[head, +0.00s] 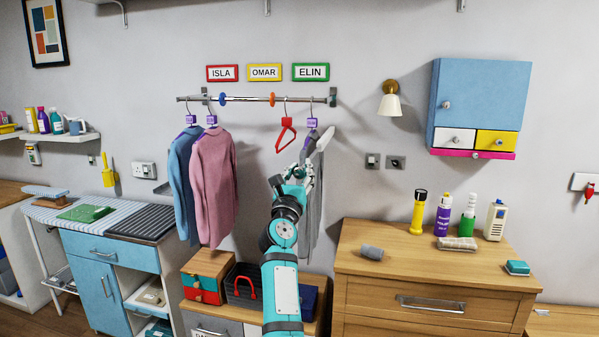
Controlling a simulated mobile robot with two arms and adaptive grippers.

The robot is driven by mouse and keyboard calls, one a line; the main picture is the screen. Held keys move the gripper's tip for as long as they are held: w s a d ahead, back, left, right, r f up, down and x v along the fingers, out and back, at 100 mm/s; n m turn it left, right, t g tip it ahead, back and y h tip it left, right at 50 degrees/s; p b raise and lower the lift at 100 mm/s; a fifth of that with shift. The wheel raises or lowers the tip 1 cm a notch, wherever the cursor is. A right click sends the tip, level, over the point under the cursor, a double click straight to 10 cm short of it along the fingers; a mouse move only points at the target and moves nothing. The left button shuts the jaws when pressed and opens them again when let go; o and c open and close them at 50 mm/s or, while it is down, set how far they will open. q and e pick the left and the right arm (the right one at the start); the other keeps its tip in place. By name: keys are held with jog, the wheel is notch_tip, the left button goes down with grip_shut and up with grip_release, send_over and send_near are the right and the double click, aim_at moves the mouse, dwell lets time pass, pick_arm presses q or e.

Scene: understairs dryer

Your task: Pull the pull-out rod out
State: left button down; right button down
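A metal rod (245,99) runs along the wall below the name signs, with a blue and an orange ring on it. It is the only rod I can make out; I cannot tell whether it is the pull-out one. My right gripper (305,172) is raised in front of the grey garment (309,220), below the rod's right part and apart from the rod. Its fingers are small and partly hidden by my wrist, so I cannot tell whether they are open or shut, or whether they touch the garment. My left gripper is not in view.
Blue and pink sweaters (214,180) and a red hanger (286,134) hang from the rod. A wooden dresser (440,265) with bottles stands right, below a blue wall cabinet (475,95). A wall lamp (390,104) is right of the rod. Boxes (204,275) sit on a low unit.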

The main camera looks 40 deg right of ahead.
jog(key=c, duration=1)
grip_release()
jog(key=shift+w+d+f, duration=0.1)
jog(key=shift+f, duration=0.1)
jog(key=shift+r, duration=0.1)
jog(key=v, duration=0.7)
jog(key=shift+s+a, duration=0.25)
